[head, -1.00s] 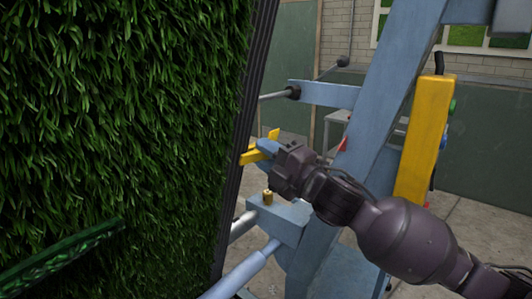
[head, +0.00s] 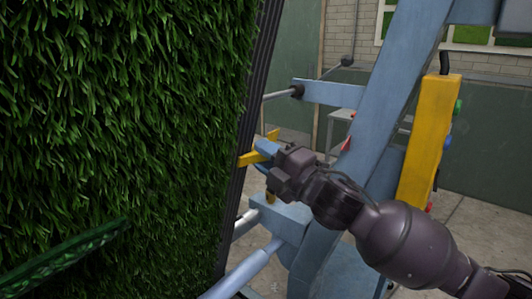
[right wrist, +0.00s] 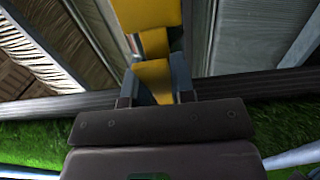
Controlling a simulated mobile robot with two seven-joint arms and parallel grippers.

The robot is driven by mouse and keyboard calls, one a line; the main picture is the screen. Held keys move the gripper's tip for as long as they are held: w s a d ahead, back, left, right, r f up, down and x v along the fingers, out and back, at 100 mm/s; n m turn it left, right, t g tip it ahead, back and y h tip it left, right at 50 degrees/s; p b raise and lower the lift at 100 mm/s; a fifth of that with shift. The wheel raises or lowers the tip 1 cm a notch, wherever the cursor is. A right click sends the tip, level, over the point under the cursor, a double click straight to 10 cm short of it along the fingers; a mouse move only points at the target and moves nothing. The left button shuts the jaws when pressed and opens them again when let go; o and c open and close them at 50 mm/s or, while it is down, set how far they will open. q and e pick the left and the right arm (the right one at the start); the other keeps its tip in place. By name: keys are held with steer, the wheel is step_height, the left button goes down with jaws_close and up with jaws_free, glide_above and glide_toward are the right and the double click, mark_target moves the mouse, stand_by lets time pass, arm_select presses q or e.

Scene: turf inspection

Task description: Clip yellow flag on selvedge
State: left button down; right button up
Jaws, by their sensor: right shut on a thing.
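The yellow flag (head: 254,158) is between the fingers of my right gripper (head: 268,157), which is shut on it. In the right wrist view the yellow flag (right wrist: 150,16) reaches up from between the fingers. The selvedge (head: 241,135) is the dark ribbed strip along the right edge of the hanging green turf (head: 110,120). In the head view the flag's left end overlaps the selvedge; I cannot tell whether they touch. The selvedge (right wrist: 50,106) also runs across the right wrist view, partly hidden by my gripper. My left gripper is not in view.
A blue steel frame (head: 385,110) with rods stands right of the turf, close to my right arm. A yellow control box (head: 428,135) with buttons hangs on its right. A green toothed bar (head: 65,257) crosses the turf at lower left.

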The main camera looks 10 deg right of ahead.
steer(key=shift+s, duration=0.1)
stand_by(0.9)
stand_by(0.3)
steer(key=o, duration=0.8)
steer(key=shift+s, duration=0.1)
steer(key=shift+o, duration=0.2)
steer(key=shift+s+d+f, duration=0.1)
steer(key=shift+d, duration=0.05)
steer(key=b+v, duration=0.1)
steer(key=v, duration=0.9)
steer(key=shift+s+b, duration=0.15)
steer(key=shift+b, duration=0.15)
